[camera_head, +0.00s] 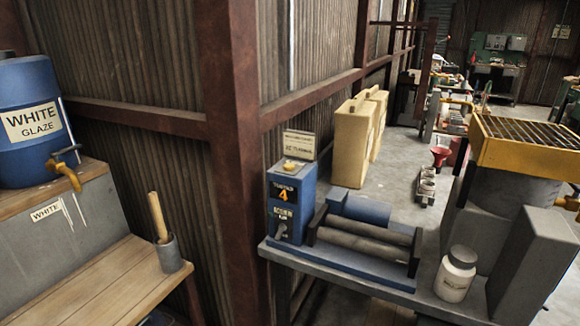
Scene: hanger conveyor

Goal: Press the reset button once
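A blue control box (291,205) stands at the left end of a grey bench (345,277). A yellowish knob or button (293,166) sits on its top. The front has an orange mark on a dark panel (284,192), a label too small to read for sure, and a grey lever or switch (280,231) below. No marking that clearly reads reset shows, so I cannot tell which part is the reset button. Neither of my grippers is in view.
Dark rollers (362,241) lie beside the box, with a white lidded jar (455,274) to the right. A yellow grate (530,143) stands at right.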

